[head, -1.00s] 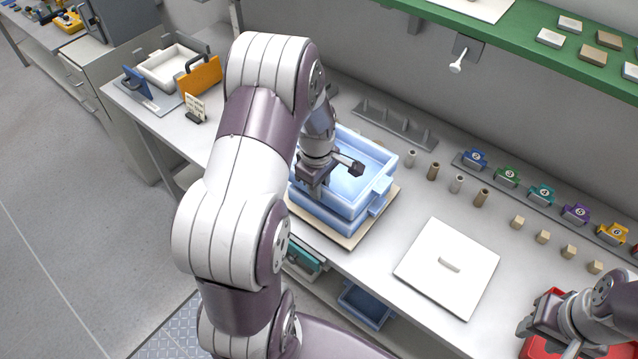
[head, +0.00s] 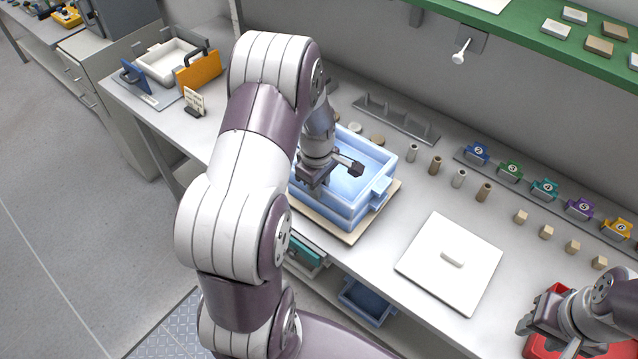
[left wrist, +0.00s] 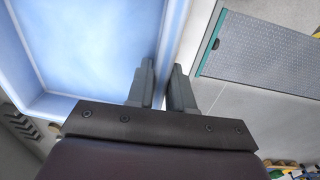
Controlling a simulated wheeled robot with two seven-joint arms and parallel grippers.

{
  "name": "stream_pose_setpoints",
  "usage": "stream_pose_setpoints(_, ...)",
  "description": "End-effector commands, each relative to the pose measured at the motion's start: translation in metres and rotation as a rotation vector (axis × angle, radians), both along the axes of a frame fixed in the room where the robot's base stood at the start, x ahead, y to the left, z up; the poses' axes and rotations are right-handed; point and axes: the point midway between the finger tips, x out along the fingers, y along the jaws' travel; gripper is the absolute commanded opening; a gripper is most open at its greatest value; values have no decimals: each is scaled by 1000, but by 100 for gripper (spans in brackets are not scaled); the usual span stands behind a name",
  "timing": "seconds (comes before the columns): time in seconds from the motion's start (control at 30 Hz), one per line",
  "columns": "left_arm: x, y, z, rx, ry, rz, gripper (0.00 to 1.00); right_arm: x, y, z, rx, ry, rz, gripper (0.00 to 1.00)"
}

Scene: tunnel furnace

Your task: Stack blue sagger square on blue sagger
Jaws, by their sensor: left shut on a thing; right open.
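The upper blue sagger (head: 374,160) is an open square tray at mid-bench in the head view. It sits on or very close above the lower blue sagger (head: 352,219), with their walls roughly aligned. My arm hides the left side, so contact there cannot be told. The stack is on a pale board (head: 345,236). My left gripper (head: 315,187) is shut on the upper sagger's near-left wall. In the left wrist view, the fingers (left wrist: 164,82) straddle the wall of the blue sagger (left wrist: 95,45). My right gripper (head: 530,318) is open at the lower right.
A white lid (head: 451,262) lies right of the stack. Small cylinders (head: 435,165) and a grey rack (head: 397,118) are behind it. A red container (head: 560,345) is under my right gripper. A green shelf (head: 530,35) overhangs the back.

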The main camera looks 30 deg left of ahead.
Motion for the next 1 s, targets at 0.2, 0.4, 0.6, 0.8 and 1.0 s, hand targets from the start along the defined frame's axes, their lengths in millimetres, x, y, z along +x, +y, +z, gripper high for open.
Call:
stream_pose_setpoints(0.2,1,0,1,2,-4,0,47,0,0,0,0,0,0,43)
stream_pose_setpoints(0.4,1,0,0,1,-2,0,51,0,0,0,0,0,0,43)
stream_pose_setpoints(0.6,0,0,10,2,-3,0,51,0,0,-3,0,0,0,43)
stream_pose_setpoints(0.8,-2,1,61,3,-7,0,51,0,0,-11,0,0,0,43)
stream_pose_setpoints(1.0,-5,1,109,3,-6,0,51,0,0,-16,0,0,0,43)
